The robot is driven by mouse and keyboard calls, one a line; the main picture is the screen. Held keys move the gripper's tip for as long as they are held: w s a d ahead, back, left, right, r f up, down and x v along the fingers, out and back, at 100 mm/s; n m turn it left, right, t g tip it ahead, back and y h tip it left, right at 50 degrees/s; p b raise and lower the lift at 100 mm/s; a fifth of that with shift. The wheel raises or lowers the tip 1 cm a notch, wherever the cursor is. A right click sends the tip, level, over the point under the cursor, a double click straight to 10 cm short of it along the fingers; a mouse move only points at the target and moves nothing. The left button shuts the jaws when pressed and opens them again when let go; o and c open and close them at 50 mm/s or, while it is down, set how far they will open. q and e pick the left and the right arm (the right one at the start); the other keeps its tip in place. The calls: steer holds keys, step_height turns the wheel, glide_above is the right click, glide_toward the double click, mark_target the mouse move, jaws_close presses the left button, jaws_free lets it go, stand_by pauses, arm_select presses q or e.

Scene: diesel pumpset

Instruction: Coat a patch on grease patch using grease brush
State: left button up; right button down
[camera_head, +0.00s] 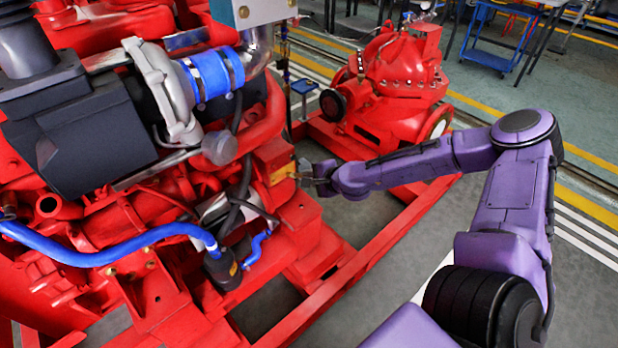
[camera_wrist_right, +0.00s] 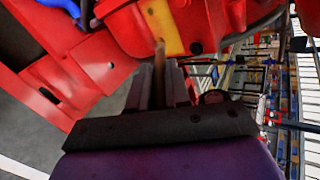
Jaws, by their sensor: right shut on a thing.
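The grease patch (camera_head: 279,175) is a small yellow area on the red end face of the engine block. It also shows at the top of the right wrist view (camera_wrist_right: 165,22). My right gripper (camera_head: 312,176) is just to the right of the patch, and its fingers (camera_wrist_right: 158,88) are shut on the grease brush (camera_wrist_right: 159,66). The brush is a thin brown stick pointing at the patch. Its tip overlaps the lower part of the yellow in the wrist view; whether it touches I cannot tell. My left gripper is out of view.
The red engine with a silver turbocharger (camera_head: 165,90) and blue hoses (camera_head: 110,255) fills the left. A red pump (camera_head: 395,85) stands behind my right arm. A red base rail (camera_head: 370,262) runs below. A blue cart (camera_head: 488,50) stands far back; floor is clear at right.

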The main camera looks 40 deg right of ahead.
steer(key=a+b, duration=0.1)
steer(key=a, duration=0.6)
steer(key=shift+s+b, duration=0.3)
steer(key=shift+b, duration=0.1)
steer(key=s+p, duration=0.6)
steer(key=s, duration=0.3)
steer(key=shift+d, duration=0.35)
stand_by(0.4)
